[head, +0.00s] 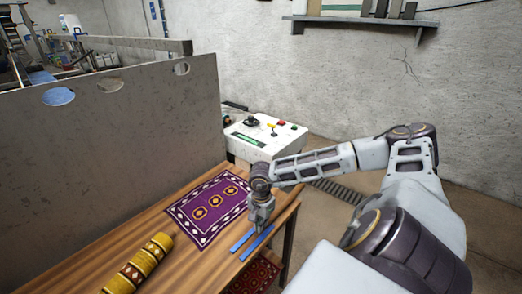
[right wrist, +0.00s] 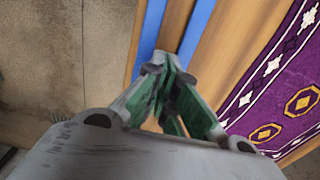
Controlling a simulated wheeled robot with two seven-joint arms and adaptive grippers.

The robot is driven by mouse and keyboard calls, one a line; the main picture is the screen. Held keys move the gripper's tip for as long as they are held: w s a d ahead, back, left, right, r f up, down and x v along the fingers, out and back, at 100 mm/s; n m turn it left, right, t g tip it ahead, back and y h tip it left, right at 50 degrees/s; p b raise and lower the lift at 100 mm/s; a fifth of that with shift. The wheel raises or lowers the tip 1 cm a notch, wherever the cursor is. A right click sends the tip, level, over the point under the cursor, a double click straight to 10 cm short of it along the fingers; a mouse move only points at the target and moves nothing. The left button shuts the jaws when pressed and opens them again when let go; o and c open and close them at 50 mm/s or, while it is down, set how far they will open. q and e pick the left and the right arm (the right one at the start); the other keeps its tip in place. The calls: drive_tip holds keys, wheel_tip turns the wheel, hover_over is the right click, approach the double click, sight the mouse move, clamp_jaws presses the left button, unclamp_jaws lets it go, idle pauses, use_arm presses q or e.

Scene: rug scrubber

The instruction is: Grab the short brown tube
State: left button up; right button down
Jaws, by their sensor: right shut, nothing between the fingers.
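I cannot make out a plain short brown tube in either view. The nearest in shape is a patterned yellow and dark-red roll (head: 140,264), lying on the wooden table at the lower left of the head view. My right gripper (head: 262,222) is over the table's right end, above two blue strips (head: 257,243), well to the right of the roll. In the right wrist view its fingers (right wrist: 160,72) are shut with nothing between them, and the blue strips (right wrist: 198,25) show beyond the tips. My left gripper is not in view.
A flat purple rug (head: 210,207) lies on the wooden table (head: 185,263) between the roll and my right gripper. A tall grey panel (head: 110,150) rises behind the table. A white control box (head: 262,135) with a joystick stands beyond. A red rug (head: 255,277) is below the table edge.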

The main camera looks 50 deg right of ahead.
wheel_tip(320, 180, up, 12)
drive_tip(key=shift+f, duration=0.15)
idle(0.5)
